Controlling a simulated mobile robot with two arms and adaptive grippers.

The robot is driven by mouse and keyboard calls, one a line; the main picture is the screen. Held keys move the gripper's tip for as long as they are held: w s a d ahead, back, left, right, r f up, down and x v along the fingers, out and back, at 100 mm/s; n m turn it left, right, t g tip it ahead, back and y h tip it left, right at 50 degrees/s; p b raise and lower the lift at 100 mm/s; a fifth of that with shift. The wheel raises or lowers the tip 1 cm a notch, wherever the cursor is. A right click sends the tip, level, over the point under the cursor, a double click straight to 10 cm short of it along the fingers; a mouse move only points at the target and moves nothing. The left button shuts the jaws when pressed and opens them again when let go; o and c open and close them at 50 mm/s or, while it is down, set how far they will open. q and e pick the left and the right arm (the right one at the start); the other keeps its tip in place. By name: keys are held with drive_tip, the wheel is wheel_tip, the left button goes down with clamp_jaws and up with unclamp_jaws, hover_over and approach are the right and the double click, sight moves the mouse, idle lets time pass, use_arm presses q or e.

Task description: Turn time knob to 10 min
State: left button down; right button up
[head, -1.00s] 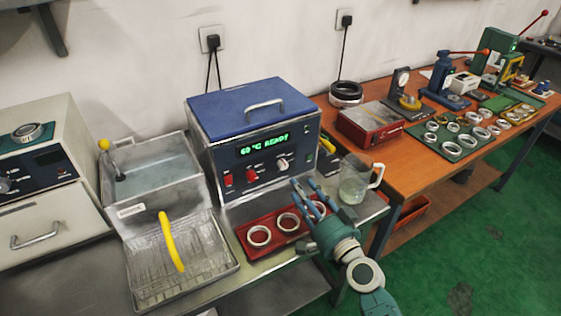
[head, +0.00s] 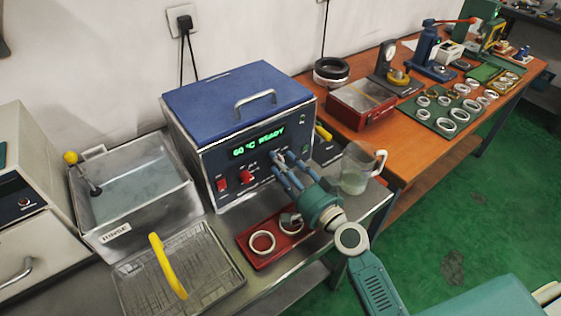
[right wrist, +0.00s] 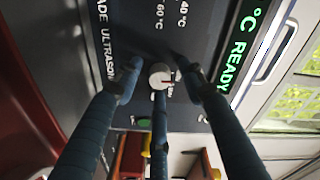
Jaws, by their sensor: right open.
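The ultrasonic cleaner (head: 222,172) has a blue lid and a dark front panel with a green display (head: 259,142) reading "60 °C READY". The pale round time knob (right wrist: 160,76) with a red mark shows in the right wrist view. My left gripper is out of view.
A red tray (head: 262,259) with metal rings lies below the panel. A glass beaker (head: 356,168) stands just right of my right gripper. A rinse tank (head: 135,190) and a wire basket with yellow handle (head: 167,265) are at left.

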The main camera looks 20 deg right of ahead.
drive_tip(key=shift+s, duration=0.1)
drive_tip(key=shift+c, duration=0.5)
drive_tip(key=c, duration=0.9)
drive_tip(key=shift+r, duration=0.1)
clamp_jaws()
drive_tip(key=shift+r+m, duration=0.1)
drive_tip(key=shift+m, duration=0.2)
use_arm(q)
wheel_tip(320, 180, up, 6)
drive_tip(key=p, duration=0.6)
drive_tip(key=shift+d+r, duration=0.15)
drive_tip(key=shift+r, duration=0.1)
use_arm(e)
drive_tip(key=m, duration=0.9)
drive_tip(key=m+g+y, duration=0.1)
drive_tip(key=m, duration=0.8)
drive_tip(key=shift+d, duration=0.2)
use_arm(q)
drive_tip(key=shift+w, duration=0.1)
use_arm(e)
drive_tip(key=shift+m, duration=0.4)
